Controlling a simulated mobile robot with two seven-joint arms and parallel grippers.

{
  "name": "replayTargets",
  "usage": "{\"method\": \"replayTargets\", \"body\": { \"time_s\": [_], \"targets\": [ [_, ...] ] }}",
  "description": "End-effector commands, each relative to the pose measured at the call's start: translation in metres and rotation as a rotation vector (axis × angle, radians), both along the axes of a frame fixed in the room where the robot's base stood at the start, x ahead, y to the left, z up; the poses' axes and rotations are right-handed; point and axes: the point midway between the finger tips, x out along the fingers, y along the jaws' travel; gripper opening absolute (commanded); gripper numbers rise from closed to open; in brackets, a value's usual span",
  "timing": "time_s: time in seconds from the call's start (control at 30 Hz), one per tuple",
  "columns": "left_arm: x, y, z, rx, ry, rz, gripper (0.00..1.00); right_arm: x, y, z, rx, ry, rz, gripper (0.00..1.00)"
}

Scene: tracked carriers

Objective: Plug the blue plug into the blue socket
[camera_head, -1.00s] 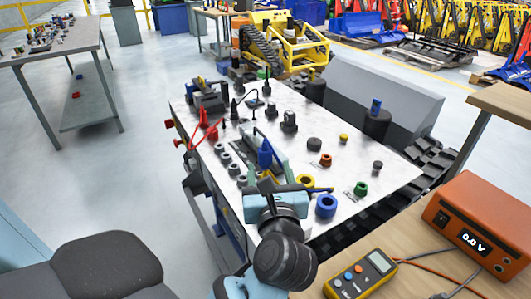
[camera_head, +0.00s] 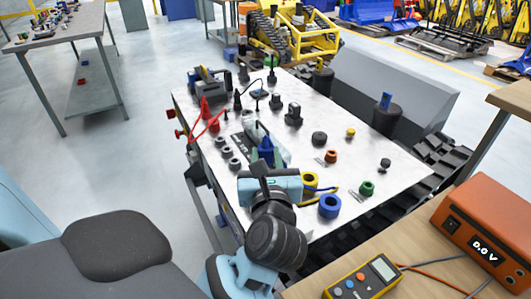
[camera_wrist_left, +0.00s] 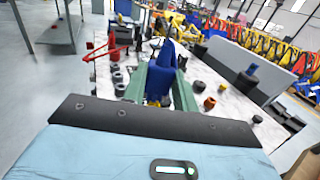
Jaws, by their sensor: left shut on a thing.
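My left gripper (camera_head: 266,157) is shut on a blue plug (camera_head: 266,147), above the white table top. In the left wrist view the plug (camera_wrist_left: 165,66) stands up between the two green fingers (camera_wrist_left: 160,92); its lower end is hidden. A blue ring-shaped piece with a dark hole (camera_head: 330,206) sits near the table's front edge, right of my gripper and apart from it. It looks like the blue socket. Another small blue piece (camera_head: 386,100) stands on a black cylinder beyond the table's right side. My right gripper is in no view.
The white table (camera_head: 310,165) also holds a yellow ring (camera_head: 310,180), a green ring (camera_head: 367,188), an orange ring (camera_head: 331,156) and several dark parts. Red leads (camera_head: 207,112) lie at its left. A multimeter (camera_head: 362,282) and an orange meter box (camera_head: 493,235) stand at front right.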

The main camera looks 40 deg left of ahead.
Motion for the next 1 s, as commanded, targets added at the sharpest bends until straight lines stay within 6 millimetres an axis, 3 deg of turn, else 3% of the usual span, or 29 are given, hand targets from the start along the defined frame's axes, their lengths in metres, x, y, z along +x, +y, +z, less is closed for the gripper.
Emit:
{"method": "replayTargets", "body": {
  "time_s": [0.27,0.7,1.0],
  "targets": [
    [0.0,0.0,0.008,-0.001,-0.003,0.001,0.02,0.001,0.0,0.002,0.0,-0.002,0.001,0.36],
    [0.0,0.0,0.084,-0.002,-0.006,0.001,0.02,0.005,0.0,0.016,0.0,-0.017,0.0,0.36],
    [0.0,0.0,0.101,-0.001,-0.001,0.0,0.02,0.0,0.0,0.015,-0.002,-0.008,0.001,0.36]
  ]
}}
